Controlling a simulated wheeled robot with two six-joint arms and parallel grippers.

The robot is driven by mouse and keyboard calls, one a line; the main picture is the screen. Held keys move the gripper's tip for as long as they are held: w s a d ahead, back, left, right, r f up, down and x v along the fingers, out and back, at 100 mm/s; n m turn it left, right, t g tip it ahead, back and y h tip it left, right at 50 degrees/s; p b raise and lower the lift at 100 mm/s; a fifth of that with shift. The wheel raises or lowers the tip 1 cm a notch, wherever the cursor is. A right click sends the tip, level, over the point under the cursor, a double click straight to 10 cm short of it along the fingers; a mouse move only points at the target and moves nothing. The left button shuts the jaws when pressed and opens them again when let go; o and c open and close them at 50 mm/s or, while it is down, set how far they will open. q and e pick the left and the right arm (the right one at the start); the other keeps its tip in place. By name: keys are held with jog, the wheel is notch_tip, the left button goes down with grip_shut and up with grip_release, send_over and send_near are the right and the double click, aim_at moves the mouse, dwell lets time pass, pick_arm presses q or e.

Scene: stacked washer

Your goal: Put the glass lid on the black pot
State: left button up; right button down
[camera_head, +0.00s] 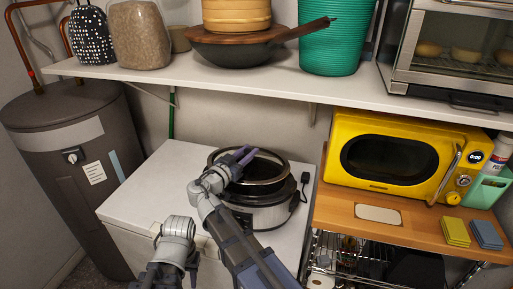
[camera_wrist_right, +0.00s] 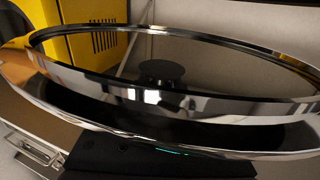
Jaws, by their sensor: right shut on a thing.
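The glass lid (camera_head: 272,180), with a shiny metal rim, is over the black pot (camera_head: 284,194) on the white washer top. I cannot tell whether the lid touches the pot's rim.
The washer top (camera_head: 172,172) is free left of the pot. A yellow microwave (camera_head: 388,160) stands on a wooden shelf at right. A white shelf (camera_head: 200,78) above holds jars, a wok and a toaster oven. A dark water heater (camera_head: 72,150) stands at left.

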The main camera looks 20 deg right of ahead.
aim_at(249, 164)
jog(key=shift+s, duration=0.2)
jog(key=shift+f, duration=0.1)
jog(key=shift+f+b, duration=1.3)
jog(key=shift+b, duration=0.1)
jog(key=shift+f+b, duration=0.85)
jog(key=shift+b, duration=0.05)
dwell(0.7)
jog(key=c, duration=0.5)
grip_release()
jog(key=shift+c, duration=0.2)
jog(key=shift+s, duration=0.15)
